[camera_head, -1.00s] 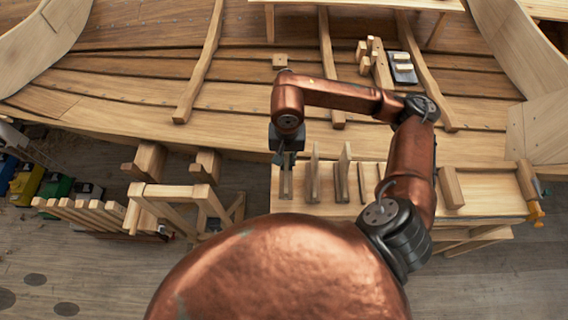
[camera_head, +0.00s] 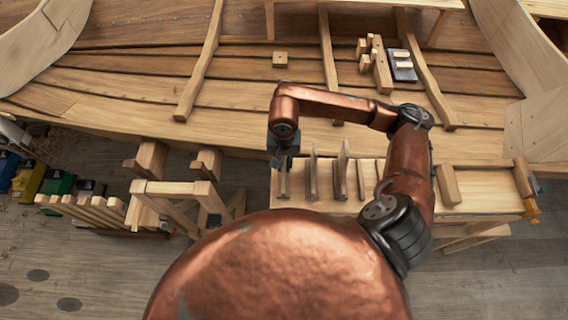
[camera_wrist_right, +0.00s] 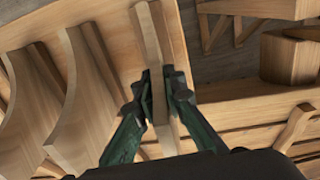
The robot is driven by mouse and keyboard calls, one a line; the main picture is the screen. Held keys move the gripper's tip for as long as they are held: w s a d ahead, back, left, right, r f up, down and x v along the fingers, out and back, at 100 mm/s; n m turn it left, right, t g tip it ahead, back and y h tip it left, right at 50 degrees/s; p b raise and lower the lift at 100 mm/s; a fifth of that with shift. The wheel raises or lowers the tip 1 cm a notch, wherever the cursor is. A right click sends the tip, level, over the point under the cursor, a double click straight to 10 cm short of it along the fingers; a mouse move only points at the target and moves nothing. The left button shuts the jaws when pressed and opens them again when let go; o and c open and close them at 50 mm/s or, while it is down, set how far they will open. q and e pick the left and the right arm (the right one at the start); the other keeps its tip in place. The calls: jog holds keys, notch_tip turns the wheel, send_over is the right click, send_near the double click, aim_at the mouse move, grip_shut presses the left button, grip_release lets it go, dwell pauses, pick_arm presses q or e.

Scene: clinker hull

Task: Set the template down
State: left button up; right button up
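My right gripper (camera_head: 282,166) points down over the left end of the wooden bench (camera_head: 300,203). In the right wrist view its two green fingers (camera_wrist_right: 160,88) close on both sides of a thin upright wooden template (camera_wrist_right: 157,50). The lower part of the template (camera_head: 283,187) shows under the gripper in the head view. It stands at or just above the bench top; contact is not clear. Other curved templates (camera_head: 313,178) stand in a row to its right, and show at the left in the wrist view (camera_wrist_right: 85,105). My left gripper is out of view.
The planked hull (camera_head: 140,85) fills the area behind the bench. A trestle (camera_head: 175,190) stands left of the bench. Another wooden block (camera_head: 450,187) lies on the bench's right part, with some bare top around it.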

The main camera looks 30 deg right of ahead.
jog(key=o, duration=0.4)
jog(key=shift+w, duration=0.1)
jog(key=shift+r, duration=0.1)
jog(key=shift+r+p, duration=0.15)
jog(key=shift+p, duration=0.15)
notch_tip(320, 180, up, 11)
jog(key=b, duration=0.3)
jog(key=shift+r, duration=0.45)
